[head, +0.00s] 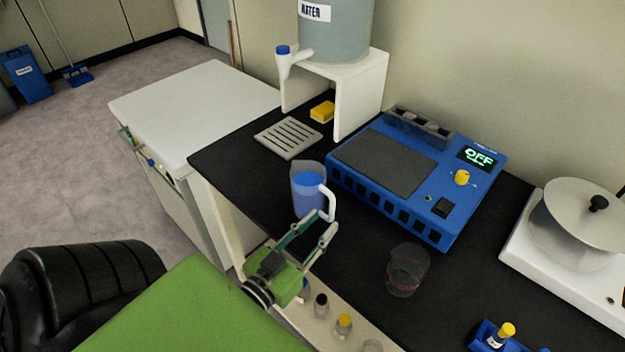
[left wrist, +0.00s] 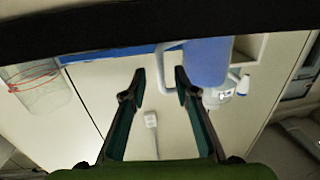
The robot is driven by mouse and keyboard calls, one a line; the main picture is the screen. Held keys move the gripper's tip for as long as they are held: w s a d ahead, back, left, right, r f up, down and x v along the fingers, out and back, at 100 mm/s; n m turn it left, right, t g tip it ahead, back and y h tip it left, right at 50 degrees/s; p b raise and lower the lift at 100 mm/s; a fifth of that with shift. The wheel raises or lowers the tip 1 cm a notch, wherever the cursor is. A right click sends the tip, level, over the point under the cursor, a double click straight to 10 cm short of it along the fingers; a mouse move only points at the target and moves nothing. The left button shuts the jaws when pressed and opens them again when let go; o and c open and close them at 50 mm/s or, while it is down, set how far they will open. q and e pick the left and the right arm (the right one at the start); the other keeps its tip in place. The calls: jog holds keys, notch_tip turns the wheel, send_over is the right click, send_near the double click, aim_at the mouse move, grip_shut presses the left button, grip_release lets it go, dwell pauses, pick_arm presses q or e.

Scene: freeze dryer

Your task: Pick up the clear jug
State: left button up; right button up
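The clear jug (head: 308,192), blue inside with a white handle on its right, stands upright on the black bench top near its front edge. My left gripper (head: 322,224) is open and empty, just in front of the jug, its fingers pointing toward the handle side. In the left wrist view the jug (left wrist: 207,62) is beyond the right finger, and its handle (left wrist: 166,60) shows just past the gap between the open fingertips (left wrist: 160,75). I cannot tell whether a finger touches it. My right gripper is in neither view.
A clear beaker (head: 408,270) with red marks stands right of the gripper. A blue device (head: 415,175) sits close behind the jug. A slotted tray (head: 289,138) and a yellow sponge (head: 322,111) lie farther back. Small bottles (head: 343,325) stand below my gripper.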

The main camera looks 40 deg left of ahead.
aim_at(330, 212)
pick_arm(q)
jog(key=shift+w+r, duration=0.15)
jog(key=shift+w, duration=0.4)
jog(key=w+p, duration=0.1)
jog(key=w, duration=0.3)
jog(key=shift+w+a, duration=0.1)
jog(key=shift+w, duration=0.05)
grip_shut()
jog(key=shift+r, duration=0.1)
